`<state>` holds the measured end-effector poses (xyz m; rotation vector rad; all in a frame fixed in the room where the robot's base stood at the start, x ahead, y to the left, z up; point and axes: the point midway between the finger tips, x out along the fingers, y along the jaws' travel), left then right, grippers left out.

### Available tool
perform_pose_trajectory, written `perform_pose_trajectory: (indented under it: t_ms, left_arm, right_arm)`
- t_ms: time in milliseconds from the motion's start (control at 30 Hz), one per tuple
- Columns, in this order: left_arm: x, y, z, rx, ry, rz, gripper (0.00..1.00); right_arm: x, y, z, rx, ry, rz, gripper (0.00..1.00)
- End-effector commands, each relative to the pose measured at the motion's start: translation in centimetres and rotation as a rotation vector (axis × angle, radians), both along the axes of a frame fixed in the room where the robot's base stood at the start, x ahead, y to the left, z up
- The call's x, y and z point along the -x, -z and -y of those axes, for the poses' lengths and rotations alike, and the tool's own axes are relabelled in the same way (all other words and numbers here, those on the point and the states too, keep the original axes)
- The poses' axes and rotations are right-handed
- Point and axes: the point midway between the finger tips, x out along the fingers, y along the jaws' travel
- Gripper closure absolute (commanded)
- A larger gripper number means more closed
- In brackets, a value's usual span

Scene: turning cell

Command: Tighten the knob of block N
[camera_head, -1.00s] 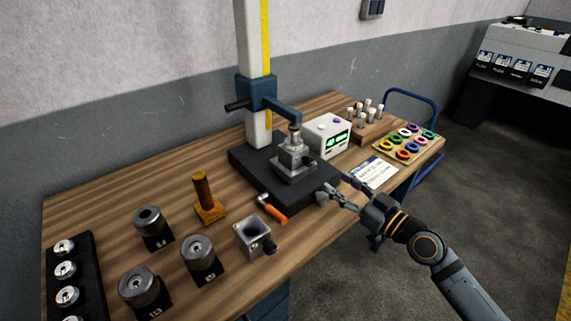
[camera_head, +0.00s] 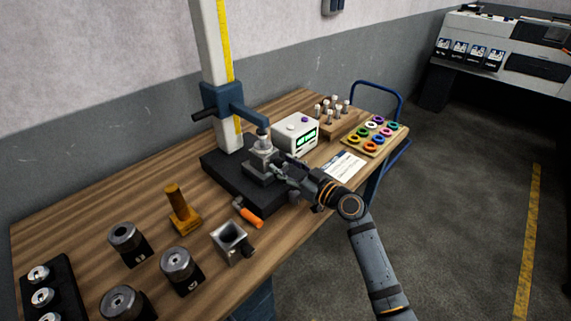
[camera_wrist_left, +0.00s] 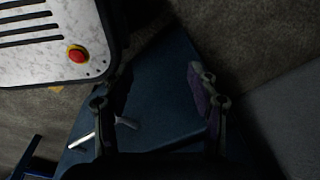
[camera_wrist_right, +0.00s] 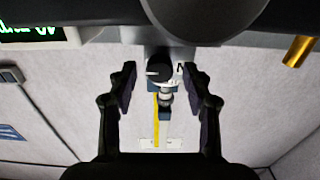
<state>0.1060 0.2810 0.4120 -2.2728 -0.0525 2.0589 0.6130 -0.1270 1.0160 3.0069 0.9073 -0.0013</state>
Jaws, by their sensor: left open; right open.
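The grey metal block (camera_head: 262,160) sits on the dark base (camera_head: 220,168) of the measuring stand, under its blue arm. In the right wrist view, a dark round knob (camera_wrist_right: 158,72) with a light mark is between my fingertips. A letter N shows just beside it. My right gripper (camera_head: 279,172) is open at the block's near right side. In its wrist view the gripper (camera_wrist_right: 160,85) has both fingers apart, with a gap to the knob on each side. My left gripper (camera_wrist_left: 158,95) is open and empty, away from the table, and is out of the head view.
A white readout box (camera_head: 295,133) stands right behind the block. An orange-handled tool (camera_head: 249,215) lies in front of the base. An open grey block (camera_head: 230,241), an amber post (camera_head: 180,212) and several round gauges stand left. A white card (camera_head: 344,166) lies right.

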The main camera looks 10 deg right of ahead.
Motion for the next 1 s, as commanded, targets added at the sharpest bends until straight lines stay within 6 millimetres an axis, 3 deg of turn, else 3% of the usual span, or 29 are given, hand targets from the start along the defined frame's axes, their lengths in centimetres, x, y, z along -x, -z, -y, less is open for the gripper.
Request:
perform_pose_trajectory:
  t_ms: [200,567,767,1000]
  left_arm:
    - [-0.1,0.0,0.2,0.002,-0.001,0.002,0.41]
    - [-0.1,0.0,0.4,0.004,-0.001,0.002,0.41]
    - [-0.1,0.4,0.3,0.004,-0.001,0.002,0.41]
    - [-0.1,1.3,0.3,0.004,-0.001,0.002,0.41]
  right_arm:
    - [0.0,0.1,0.0,0.000,0.000,0.000,0.50]
    - [0.0,0.0,0.0,0.000,0.001,0.000,0.99]
    - [0.0,0.2,0.0,-0.037,0.001,-0.025,1.00]
    - [-0.1,0.2,0.1,-0.285,0.001,-0.188,1.00]
